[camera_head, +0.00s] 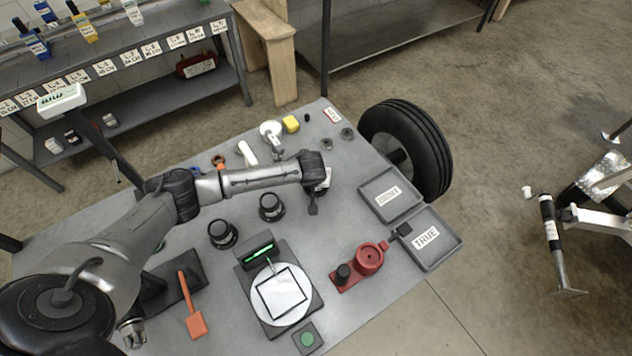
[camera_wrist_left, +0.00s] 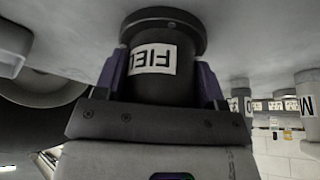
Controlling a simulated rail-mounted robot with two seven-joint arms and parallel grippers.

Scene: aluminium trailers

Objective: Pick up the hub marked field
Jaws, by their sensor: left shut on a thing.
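The hub marked FIELD is a dark cylinder with a wider round flange; in the left wrist view the hub (camera_wrist_left: 165,85) shows its white label upside down, partly cut off by a finger. My left gripper (camera_wrist_left: 160,80) is shut on it, one finger on each side. The flange is close to the pale table surface; I cannot tell whether it touches. In the head view my left gripper (camera_head: 318,188) is over the table's right half, and its wrist mostly hides the hub. Two other dark hubs stand nearer, a left one (camera_head: 222,234) and a right one (camera_head: 270,207).
Two grey trays, one marked TRUE (camera_head: 449,257), lie at the table's right edge by a black tyre (camera_head: 408,150). A red fixture (camera_head: 368,260), a scale with a white disc (camera_head: 308,318) and an orange-handled tool (camera_head: 194,325) are in front. Small parts lie behind.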

